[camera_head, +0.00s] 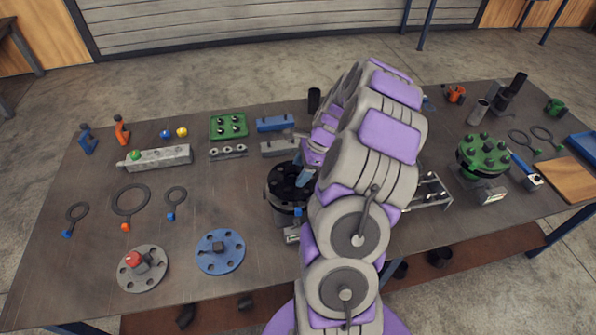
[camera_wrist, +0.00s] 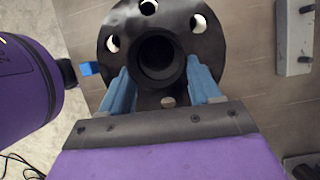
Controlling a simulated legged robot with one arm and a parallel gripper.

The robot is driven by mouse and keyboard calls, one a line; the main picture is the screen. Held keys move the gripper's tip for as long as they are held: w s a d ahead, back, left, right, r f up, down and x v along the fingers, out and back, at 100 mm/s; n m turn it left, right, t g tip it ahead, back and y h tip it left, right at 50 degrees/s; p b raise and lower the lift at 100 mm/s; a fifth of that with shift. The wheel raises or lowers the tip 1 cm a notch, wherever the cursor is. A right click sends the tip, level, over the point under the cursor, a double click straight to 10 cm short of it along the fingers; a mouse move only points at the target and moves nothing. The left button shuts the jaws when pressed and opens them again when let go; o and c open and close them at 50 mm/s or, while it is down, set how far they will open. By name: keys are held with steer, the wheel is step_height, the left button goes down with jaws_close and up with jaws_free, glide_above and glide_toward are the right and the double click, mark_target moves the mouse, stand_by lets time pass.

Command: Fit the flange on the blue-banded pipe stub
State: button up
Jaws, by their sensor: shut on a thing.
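A black flange (camera_head: 281,177) with several bolt holes is at mid-table in the head view. My gripper (camera_head: 304,176) reaches it from the right, partly hidden by my arm. In the wrist view the blue fingers of my gripper (camera_wrist: 160,72) are shut on the raised hub of the black flange (camera_wrist: 180,22), one on each side of its dark bore. A dark round body with a pale label (camera_head: 292,234) is below the flange. I cannot tell whether the flange touches it. No blue band is clearly visible on a stub; a small blue piece (camera_wrist: 89,68) shows left of the flange.
A grey flange with a red-topped knob (camera_head: 143,268) and a blue flange (camera_head: 220,251) lie at front left. Ring gaskets (camera_head: 130,200) lie left. A green bolted flange assembly (camera_head: 483,155) stands right. Blocks and a green bolt tray (camera_head: 229,126) stand behind.

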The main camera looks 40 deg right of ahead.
mark_target(293, 174)
steer(key=shift+d+f, duration=0.25)
steer(key=shift+d, duration=1.05)
steer(key=a, duration=0.2)
steer(key=a+r+p, duration=0.1)
steer(key=a, duration=0.1)
steer(key=shift+a, duration=0.35)
steer(key=shift+d+f, duration=0.15)
steer(key=shift+d, duration=0.5)
steer(key=shift+d+f, duration=0.15)
steer(key=shift+d, duration=0.45)
steer(key=shift+a+r+p, duration=0.25)
steer(key=shift+a+p, duration=0.1)
steer(key=shift+a, duration=0.5)
steer(key=shift+a+r+p, duration=0.25)
steer(key=shift+a+p, duration=0.05)
steer(key=shift+a, duration=0.55)
steer(key=shift+d+f, duration=0.25)
steer(key=shift+d, duration=0.6)
steer(key=shift+a+f, duration=0.1)
steer(key=shift+a, duration=0.55)
steer(key=shift+a+f, duration=0.1)
steer(key=shift+f, duration=0.2)
steer(key=shift+d+f, duration=0.25)
steer(key=shift+d, duration=0.5)
steer(key=shift+a+r+p, duration=0.2)
steer(key=shift+a+p, duration=0.25)
steer(key=shift+p, duration=0.2)
steer(key=shift+d+f, duration=0.1)
steer(key=shift+d, duration=0.15)
steer(key=shift+d, duration=0.25)
